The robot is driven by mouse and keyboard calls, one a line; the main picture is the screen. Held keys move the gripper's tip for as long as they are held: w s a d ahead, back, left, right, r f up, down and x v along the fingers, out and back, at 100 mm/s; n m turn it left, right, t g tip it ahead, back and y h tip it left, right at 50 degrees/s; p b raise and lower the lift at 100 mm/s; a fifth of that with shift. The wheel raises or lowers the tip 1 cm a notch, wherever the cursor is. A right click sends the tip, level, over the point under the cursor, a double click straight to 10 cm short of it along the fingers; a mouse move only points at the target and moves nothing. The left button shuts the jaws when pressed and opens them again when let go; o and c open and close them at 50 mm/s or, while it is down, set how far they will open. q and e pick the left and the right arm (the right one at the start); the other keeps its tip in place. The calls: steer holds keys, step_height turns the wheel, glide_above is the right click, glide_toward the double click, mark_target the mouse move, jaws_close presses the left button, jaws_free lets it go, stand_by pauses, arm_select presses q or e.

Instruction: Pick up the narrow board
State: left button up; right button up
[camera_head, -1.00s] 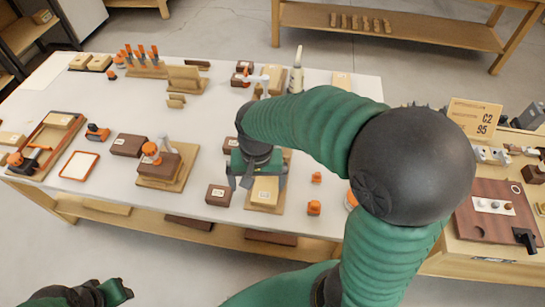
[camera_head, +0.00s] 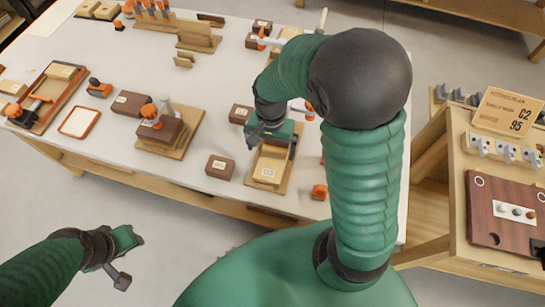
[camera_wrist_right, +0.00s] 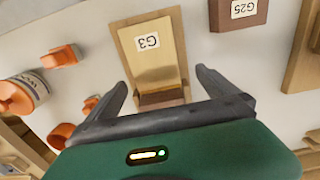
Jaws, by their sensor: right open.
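A pale, narrow wooden board labelled G3 (camera_head: 268,169) lies on a wooden base on the white bench; which piece the task calls the narrow board is not certain. In the right wrist view the G3 board (camera_wrist_right: 152,58) lies beyond and between my finger tips, with a dark brown piece at its near end. My right gripper (camera_head: 262,138) is open and empty, above the far end of this base. Its two fingers show apart in the wrist view (camera_wrist_right: 161,80). My left gripper (camera_head: 122,258) hangs off the bench at the lower left; its jaw opening is unclear.
A brown block labelled G25 (camera_wrist_right: 238,12) lies beside the base. A brown block (camera_head: 220,167) and a clamp fixture (camera_head: 160,130) stand left of it. Orange pieces (camera_head: 319,191) lie to its right. A side table (camera_head: 480,205) stands at the right. Bare bench lies between fixtures.

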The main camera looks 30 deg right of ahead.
mark_target(273, 155)
steer(key=f, duration=0.1)
steer(key=d+f, duration=0.1)
steer(key=f, duration=0.1)
steer(key=d+f+b, duration=0.1)
steer(key=shift+s+f, duration=0.2)
steer(key=shift+f, duration=0.15)
steer(key=shift+w+a+f, duration=0.1)
steer(key=shift+a+f, duration=0.05)
steer(key=shift+a, duration=0.65)
steer(key=shift+a+r, duration=0.2)
steer(key=shift+c, duration=1)
steer(key=shift+d+f, duration=0.1)
steer(key=shift+d, duration=0.55)
steer(key=c, duration=0.9)
steer(key=shift+a, duration=0.2)
steer(key=c, duration=0.5)
arm_select(q)
steer(key=shift+s+f, duration=0.1)
steer(key=shift+f, duration=0.4)
arm_select(e)
steer(key=shift+a, duration=0.15)
steer(key=shift+c, duration=0.4)
